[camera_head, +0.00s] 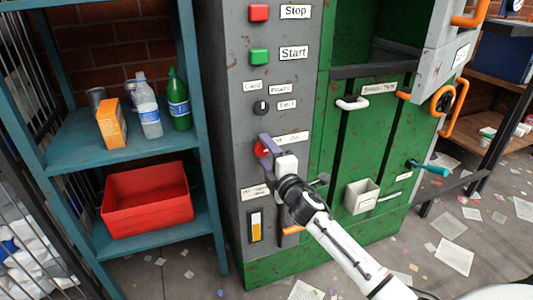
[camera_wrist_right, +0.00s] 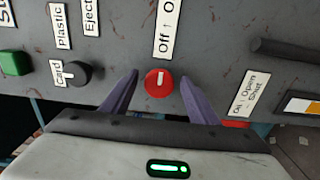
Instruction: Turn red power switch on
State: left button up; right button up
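The red power switch (camera_head: 261,149) is a round red knob on the grey panel of the machine, below the card/plastic knob. In the right wrist view the red switch (camera_wrist_right: 159,83) shows a pale mark on its face, under an "Off" label (camera_wrist_right: 165,28). My right gripper (camera_head: 267,146) is at the switch. In the right wrist view its two purple fingers (camera_wrist_right: 160,95) are spread apart, one on each side of the knob, with gaps visible between. Whether the fingertips reach the panel is unclear. My left gripper is not in view.
A red Stop button (camera_head: 258,13) and a green Start button (camera_head: 259,56) sit higher on the panel. The small black card/plastic knob (camera_head: 261,107) is just above the switch. A blue shelf (camera_head: 75,147) with bottles and a red bin (camera_head: 147,206) stands left.

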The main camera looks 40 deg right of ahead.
jog(key=shift+s, duration=0.15)
jog(key=v, duration=1)
jog(key=shift+p, duration=0.45)
